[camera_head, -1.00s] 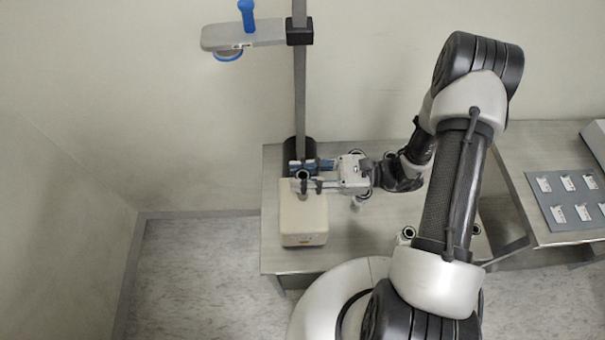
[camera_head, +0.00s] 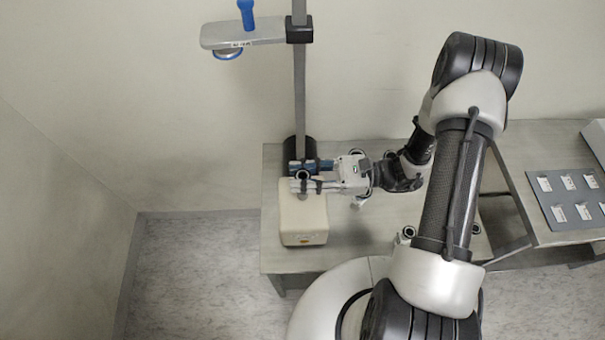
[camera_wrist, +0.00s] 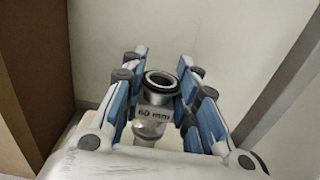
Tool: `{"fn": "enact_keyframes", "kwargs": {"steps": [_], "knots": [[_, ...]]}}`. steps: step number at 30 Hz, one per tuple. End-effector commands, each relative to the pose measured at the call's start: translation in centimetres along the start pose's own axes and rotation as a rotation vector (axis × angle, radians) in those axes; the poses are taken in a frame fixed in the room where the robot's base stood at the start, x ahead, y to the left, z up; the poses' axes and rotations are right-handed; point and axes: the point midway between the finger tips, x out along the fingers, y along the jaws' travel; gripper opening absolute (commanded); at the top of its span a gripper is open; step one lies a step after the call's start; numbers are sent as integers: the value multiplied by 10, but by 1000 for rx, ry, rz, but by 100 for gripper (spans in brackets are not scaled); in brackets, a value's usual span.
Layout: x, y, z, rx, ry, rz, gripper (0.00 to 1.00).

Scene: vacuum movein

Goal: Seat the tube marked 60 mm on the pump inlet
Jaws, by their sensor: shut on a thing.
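My gripper (camera_head: 303,178) is shut on the tube marked 60 mm, with its blue-lined fingers on either side of it. In the wrist view the tube (camera_wrist: 157,88) stands roughly upright with a dark ring around its open top. Its label (camera_wrist: 155,114) reads "60 mm", and a clear, glassy section shows below. In the head view the tube and fingers are over the back part of the cream pump (camera_head: 303,222). The inlet is hidden under the tube and fingers, so I cannot tell whether the tube touches it.
A grey upright post (camera_head: 299,100) stands close behind the pump, with a side arm (camera_head: 240,34) carrying a blue handle. Another ringed tube end (camera_head: 408,232) shows on the metal table (camera_head: 275,258). A grey panel with labels (camera_head: 533,182) lies at right.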

Motion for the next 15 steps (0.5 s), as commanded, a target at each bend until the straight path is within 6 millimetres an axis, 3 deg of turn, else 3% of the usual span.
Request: {"fn": "enact_keyframes", "kwargs": {"steps": [15], "knots": [[0,0,-6,0,-1,0,1]]}}
